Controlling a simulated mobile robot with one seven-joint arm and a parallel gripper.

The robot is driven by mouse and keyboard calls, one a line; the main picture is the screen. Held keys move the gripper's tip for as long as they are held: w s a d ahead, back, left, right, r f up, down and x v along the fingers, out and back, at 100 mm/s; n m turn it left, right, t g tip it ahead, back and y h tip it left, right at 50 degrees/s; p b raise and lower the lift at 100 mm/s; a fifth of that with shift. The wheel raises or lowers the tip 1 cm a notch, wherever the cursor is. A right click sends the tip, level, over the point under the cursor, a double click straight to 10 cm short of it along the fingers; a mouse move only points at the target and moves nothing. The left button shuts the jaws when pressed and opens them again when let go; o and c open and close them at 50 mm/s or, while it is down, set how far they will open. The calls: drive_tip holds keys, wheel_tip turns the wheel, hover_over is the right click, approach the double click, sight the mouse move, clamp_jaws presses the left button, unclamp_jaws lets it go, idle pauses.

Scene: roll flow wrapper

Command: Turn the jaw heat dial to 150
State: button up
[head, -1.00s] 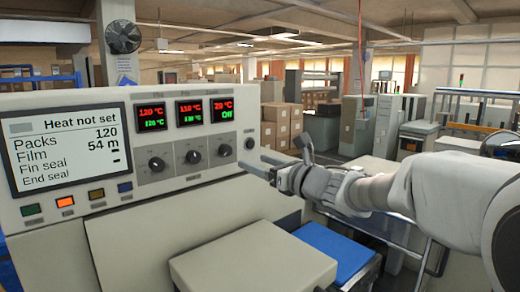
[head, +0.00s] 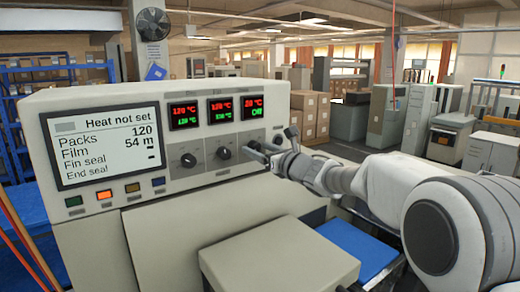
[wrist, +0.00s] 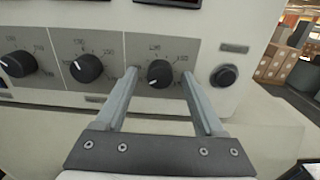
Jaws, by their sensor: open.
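The machine's panel has three black dials in a row. In the wrist view the right dial (wrist: 159,73) sits between the fingertips of my gripper (wrist: 158,76), which is open. One finger is on each side of the dial; I cannot tell whether they touch it. Its white mark points down and left. In the head view my gripper (head: 258,150) covers most of that dial. The display above it (head: 253,107) reads 20 °C in red and Off in green. The large screen (head: 105,145) reads "Heat not set". The dial labels are too small to read.
The left dial (wrist: 20,63) and middle dial (wrist: 87,68) are to the left, and a round black button (wrist: 224,76) is close to the right finger. A beige cover (head: 280,258) and a blue surface (head: 350,248) lie below my arm.

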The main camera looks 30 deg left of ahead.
clamp_jaws()
